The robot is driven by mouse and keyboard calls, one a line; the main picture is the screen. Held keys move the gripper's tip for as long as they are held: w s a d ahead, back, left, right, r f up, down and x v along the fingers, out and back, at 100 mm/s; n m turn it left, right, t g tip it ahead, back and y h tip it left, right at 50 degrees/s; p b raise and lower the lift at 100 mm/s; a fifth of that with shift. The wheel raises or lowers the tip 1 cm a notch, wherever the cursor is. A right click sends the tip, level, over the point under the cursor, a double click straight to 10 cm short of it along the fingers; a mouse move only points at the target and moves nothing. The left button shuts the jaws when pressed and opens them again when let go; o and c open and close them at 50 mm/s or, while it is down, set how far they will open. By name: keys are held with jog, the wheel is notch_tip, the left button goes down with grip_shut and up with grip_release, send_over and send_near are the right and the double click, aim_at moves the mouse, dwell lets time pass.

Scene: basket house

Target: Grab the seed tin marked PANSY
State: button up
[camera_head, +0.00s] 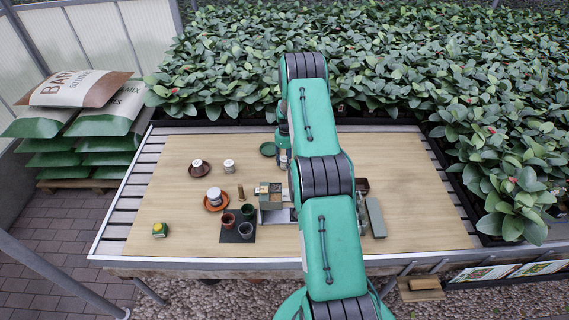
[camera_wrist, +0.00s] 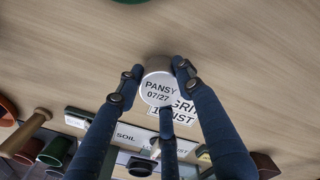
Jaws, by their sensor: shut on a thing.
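The tin marked PANSY 07/27 (camera_wrist: 158,90) is a small silver-white round tin in the wrist view. My gripper (camera_wrist: 158,78) is shut on it, with dark blue fingers on its left and right sides and a third finger below it in the picture. In the head view my arm covers most of the gripper and tin. I cannot tell whether the tin touches the table. Two other pale tins, one (camera_head: 229,166) standing on the table and one (camera_head: 214,195) on a terracotta saucer, have labels too small to read.
A green saucer (camera_head: 267,149) lies left of my arm. A brown saucer (camera_head: 199,170) holds a cup-like item. Small pots stand on a dark mat (camera_head: 232,240). A wooden peg (camera_wrist: 27,130) and labelled boxes (camera_wrist: 130,137) are near my gripper. The table's right side is mostly clear.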

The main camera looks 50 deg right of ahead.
aim_at(285, 159)
jog(key=shift+r, duration=0.1)
jog(key=shift+r, duration=4.9)
